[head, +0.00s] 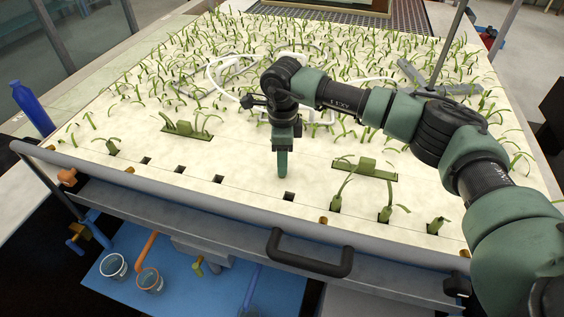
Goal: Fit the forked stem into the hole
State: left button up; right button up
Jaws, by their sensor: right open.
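A row of small dark square holes runs along the front of the cream board; one empty hole (289,196) lies just below and right of my right gripper (282,172) in the picture. The gripper points down, seen edge-on, and is open with nothing visible in it. Several green forked stems stand upright in front-row holes: one (340,192) right of the gripper, another (387,210) further right, and one (112,144) at far left. I cannot tell which forked stem is meant. My left gripper is out of view.
Flat green strips lie on the cream board (240,190), one left (187,130) and one right (365,168). Dense green stems fill the back. A grey front rail (200,208) and black handle (305,258) edge the board. A blue bottle (32,110) stands left.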

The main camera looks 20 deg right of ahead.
grip_shut()
jog(key=shift+r, duration=0.15)
